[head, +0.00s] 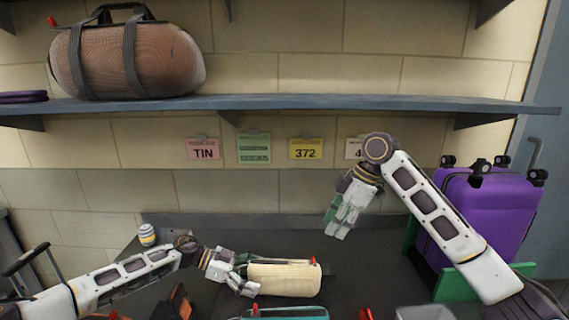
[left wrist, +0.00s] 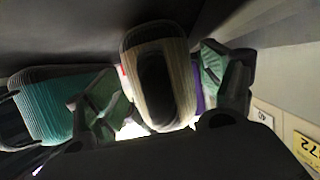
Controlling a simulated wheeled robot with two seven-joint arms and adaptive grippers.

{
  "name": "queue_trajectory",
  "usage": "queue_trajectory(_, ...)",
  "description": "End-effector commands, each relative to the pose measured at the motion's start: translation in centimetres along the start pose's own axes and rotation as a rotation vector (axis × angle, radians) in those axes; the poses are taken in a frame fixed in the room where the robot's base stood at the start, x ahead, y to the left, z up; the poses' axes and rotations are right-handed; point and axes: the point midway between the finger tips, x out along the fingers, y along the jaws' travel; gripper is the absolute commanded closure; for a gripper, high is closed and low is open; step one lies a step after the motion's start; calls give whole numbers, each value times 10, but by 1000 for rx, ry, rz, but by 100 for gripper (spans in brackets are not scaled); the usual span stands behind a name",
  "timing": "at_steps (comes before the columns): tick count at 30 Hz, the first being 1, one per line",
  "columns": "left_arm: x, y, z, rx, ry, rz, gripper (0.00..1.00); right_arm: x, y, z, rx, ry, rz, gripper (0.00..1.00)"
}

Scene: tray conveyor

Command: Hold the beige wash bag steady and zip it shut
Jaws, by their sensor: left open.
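The beige wash bag (head: 285,280) lies on the dark work surface, with a small red tab (head: 313,260) at the right end of its top seam. My left gripper (head: 243,279) is at the bag's left end. In the left wrist view the end of the beige bag (left wrist: 160,75) sits between the two spread fingers of my left gripper (left wrist: 160,95). Whether either finger touches it is unclear. My right gripper (head: 338,222) is raised above and to the right of the bag, pointing down and holding nothing visible. Its finger gap cannot be made out.
A teal bag (head: 290,313) lies just in front of the beige one and shows in the left wrist view (left wrist: 45,110). A purple suitcase (head: 490,215) stands right. A striped container (head: 147,235) stands back left. A shelf (head: 300,102) holding a brown duffel (head: 165,60) runs above.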

Motion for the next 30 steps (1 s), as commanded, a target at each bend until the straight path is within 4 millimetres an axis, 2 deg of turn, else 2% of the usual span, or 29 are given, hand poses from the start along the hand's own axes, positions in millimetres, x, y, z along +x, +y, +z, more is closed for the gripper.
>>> queue_trajectory(18, -85, 0, 1, -1, -2, -2, 18, 0, 0, 0, 0, 0, 0, 64)
queue_trajectory(24, -104, 0, 1, -1, 0, -1, 18, 0, 0, 0, 0, 0, 0, 64)
queue_trajectory(30, -110, 1, 1, -1, -1, 1, 18, 0, 0, 0, 0, 0, 0, 64)
